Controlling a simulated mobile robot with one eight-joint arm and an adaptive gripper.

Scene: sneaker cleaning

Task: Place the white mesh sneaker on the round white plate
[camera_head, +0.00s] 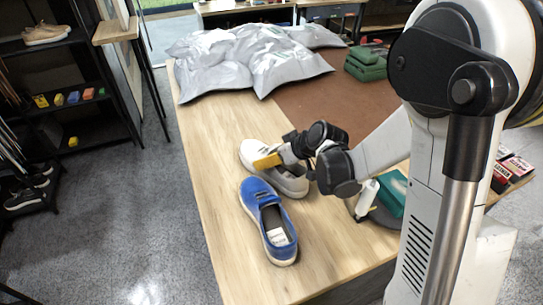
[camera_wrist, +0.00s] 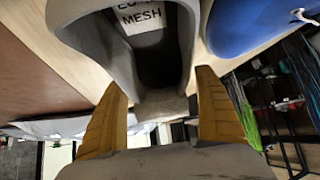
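The white mesh sneaker (camera_head: 290,184) lies on the wooden table, partly hidden by my gripper in the head view. In the wrist view the sneaker (camera_wrist: 165,106) shows its dark opening and an inside label reading "MESH". My gripper (camera_head: 268,161) has yellow fingers and is at the sneaker. In the wrist view, the fingers of my gripper (camera_wrist: 160,83) are spread on either side of the sneaker's near end, with gaps showing. I cannot make out a round white plate in either view.
A blue shoe (camera_head: 268,220) lies just in front of the sneaker; it also shows in the wrist view (camera_wrist: 240,22). Grey plastic bags (camera_head: 245,58) cover the far end of the table. A white bottle (camera_head: 367,197) and a green box (camera_head: 393,192) stand to the right. The left front tabletop is clear.

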